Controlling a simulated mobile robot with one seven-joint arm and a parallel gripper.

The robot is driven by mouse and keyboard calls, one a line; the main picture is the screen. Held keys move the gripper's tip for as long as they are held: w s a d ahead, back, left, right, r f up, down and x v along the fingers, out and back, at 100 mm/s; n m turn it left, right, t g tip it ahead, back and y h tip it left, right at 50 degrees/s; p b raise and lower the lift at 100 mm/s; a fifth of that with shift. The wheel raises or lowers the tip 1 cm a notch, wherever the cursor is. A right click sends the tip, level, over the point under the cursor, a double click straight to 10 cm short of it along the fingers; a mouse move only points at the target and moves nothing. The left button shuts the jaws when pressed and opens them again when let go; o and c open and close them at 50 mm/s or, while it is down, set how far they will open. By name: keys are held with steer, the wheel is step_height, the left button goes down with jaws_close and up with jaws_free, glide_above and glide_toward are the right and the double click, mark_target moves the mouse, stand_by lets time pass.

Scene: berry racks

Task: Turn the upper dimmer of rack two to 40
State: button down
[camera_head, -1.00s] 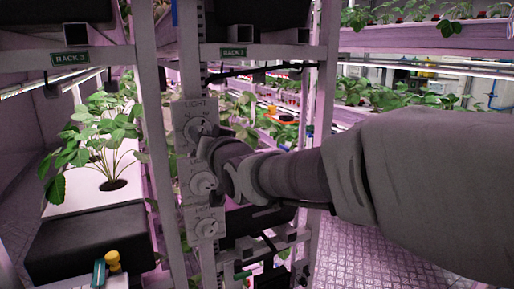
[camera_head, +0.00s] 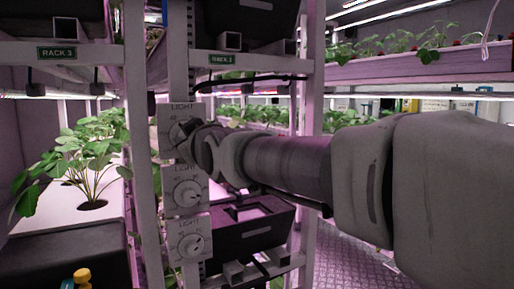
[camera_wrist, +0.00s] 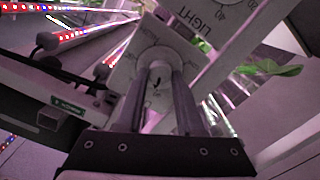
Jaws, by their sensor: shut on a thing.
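The rack two sign (camera_head: 222,59) is on a beam right of the post with three stacked white LIGHT dimmer panels. The upper dimmer (camera_head: 172,112) has its round dial partly covered by my gripper (camera_head: 188,137). In the wrist view, my gripper (camera_wrist: 161,72) has its two fingers on either side of the upper dimmer's round knob (camera_wrist: 158,56), shut on it. The knob's exact setting cannot be read. The middle dimmer (camera_head: 187,181) and lower dimmer (camera_head: 190,232) are clear of the gripper.
The rack three sign (camera_head: 57,53) is at the left, above a white trough (camera_head: 112,208) of leafy plants. A black box (camera_head: 245,235) sits right of the lower dimmers. A yellow-topped item (camera_head: 82,276) is at the lower left. Floor (camera_head: 350,255) shows at right.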

steer(key=shift+n+b, duration=0.35)
steer(key=shift+n, duration=0.15)
steer(key=c, duration=0.5)
jaws_free()
steer(key=p+v, duration=0.1)
steer(key=v, duration=1.6)
steer(key=shift+s+d+r+p, duration=0.1)
steer(key=shift+s+p, duration=0.1)
steer(key=shift+p, duration=0.15)
